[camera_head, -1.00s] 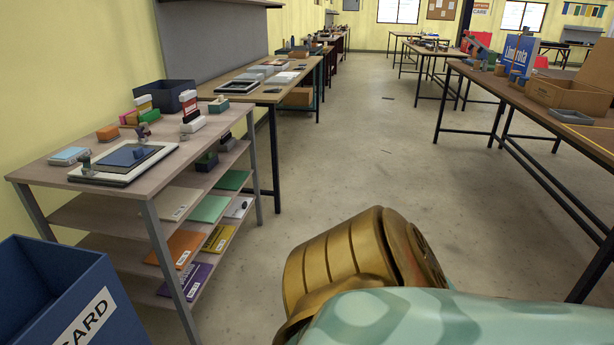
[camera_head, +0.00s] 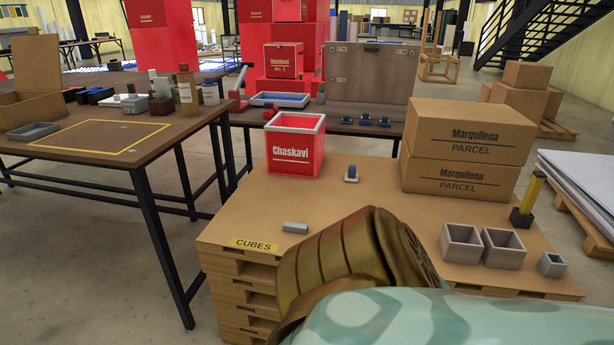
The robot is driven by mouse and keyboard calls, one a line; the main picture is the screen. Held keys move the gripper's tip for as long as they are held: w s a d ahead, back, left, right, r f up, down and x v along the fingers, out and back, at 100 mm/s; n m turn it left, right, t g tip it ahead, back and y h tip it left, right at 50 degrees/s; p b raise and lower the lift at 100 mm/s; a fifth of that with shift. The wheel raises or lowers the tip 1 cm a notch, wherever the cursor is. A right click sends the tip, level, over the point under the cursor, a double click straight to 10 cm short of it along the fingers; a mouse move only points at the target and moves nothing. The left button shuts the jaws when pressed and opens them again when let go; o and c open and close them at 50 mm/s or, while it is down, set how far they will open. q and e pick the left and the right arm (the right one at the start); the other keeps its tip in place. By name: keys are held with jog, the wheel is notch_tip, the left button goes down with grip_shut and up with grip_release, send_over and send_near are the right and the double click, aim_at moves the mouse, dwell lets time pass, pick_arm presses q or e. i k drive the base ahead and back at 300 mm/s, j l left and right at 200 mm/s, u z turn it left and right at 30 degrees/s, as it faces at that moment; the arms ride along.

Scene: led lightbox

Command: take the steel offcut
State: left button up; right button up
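A small grey metal-looking bar (camera_head: 295,227) lies near the front left edge of the cardboard-topped pallet stack (camera_head: 240,220), just right of the yellow CUBES label (camera_head: 254,245). It looks like the steel offcut. Nothing touches it. A gold and teal link of my own arm fills the bottom centre and hides part of the stack's front. Neither of my grippers shows.
On the stack stand a red Chaskavi box (camera_head: 296,150), a small blue-and-grey item (camera_head: 351,174), two Marquilena parcels (camera_head: 462,150), grey open boxes (camera_head: 461,243) and a yellow-handled tool (camera_head: 528,200). A brown table (camera_head: 60,160) stands left.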

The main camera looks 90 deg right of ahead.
aim_at(298, 228)
jog(key=z, duration=2.35)
jog(key=i+j+z, duration=0.4)
jog(key=i+j, duration=0.15)
jog(key=j, duration=0.15)
jog(key=i+j+z, duration=0.4)
jog(key=j, duration=0.45)
jog(key=i+l, duration=0.05)
jog(key=i, duration=0.05)
